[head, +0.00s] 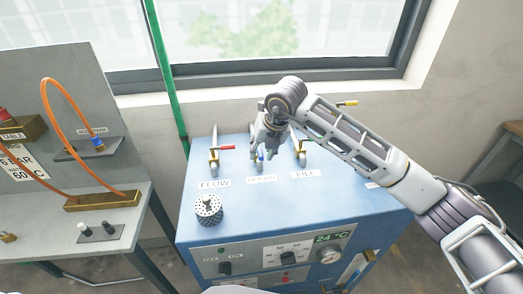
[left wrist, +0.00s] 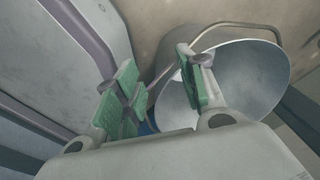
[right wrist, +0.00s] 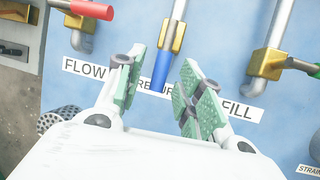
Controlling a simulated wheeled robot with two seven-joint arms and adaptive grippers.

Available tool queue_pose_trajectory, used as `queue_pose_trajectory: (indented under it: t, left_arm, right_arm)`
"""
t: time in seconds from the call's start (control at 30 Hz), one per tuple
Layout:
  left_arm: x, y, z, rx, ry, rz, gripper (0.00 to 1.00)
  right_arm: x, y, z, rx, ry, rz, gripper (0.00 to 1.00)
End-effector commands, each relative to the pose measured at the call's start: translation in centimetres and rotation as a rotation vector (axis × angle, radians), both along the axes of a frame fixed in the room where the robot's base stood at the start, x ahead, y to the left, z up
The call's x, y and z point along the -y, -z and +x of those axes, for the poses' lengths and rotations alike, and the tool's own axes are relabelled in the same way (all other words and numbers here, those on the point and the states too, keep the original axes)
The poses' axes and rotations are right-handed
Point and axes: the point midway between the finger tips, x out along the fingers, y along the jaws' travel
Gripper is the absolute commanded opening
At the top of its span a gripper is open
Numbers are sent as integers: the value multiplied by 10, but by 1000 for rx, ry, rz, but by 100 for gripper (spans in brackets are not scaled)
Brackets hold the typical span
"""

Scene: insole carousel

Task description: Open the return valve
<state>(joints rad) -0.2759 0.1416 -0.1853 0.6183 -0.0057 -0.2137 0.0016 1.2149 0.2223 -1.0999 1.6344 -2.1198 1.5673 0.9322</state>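The return valve is the middle one on the blue machine top, behind the RETURN label (head: 261,179). In the right wrist view its blue handle (right wrist: 161,72) points down the picture, in line with its brass body (right wrist: 172,35) and pipe. My right gripper (head: 264,148) is over this valve and partly hides it in the head view. In the right wrist view the right gripper (right wrist: 157,68) is open, with one finger on each side of the blue handle; I see no contact. My left gripper (left wrist: 159,70) is open and empty, outside the head view.
The flow valve (head: 214,157) with a red handle stands to the left, the fill valve (head: 301,151) close to the right. A perforated round cap (head: 208,208) sits in front. A metal bucket (left wrist: 245,80) lies beyond my left gripper. A hose bench (head: 95,215) stands at left.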

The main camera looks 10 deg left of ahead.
Motion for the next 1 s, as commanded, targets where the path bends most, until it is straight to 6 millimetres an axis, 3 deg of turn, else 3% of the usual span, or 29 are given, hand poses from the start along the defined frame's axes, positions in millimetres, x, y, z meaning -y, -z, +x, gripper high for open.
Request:
queue_pose_trajectory:
  t: [0.7,1.0]
  left_arm:
    - [1,0,-1,0,-1,-2,40]
    - [1,0,-1,-1,-1,-2,40]
  right_arm:
    - [28,-86,-28,4,1,1,37]
    - [33,-103,-34,2,0,1,37]
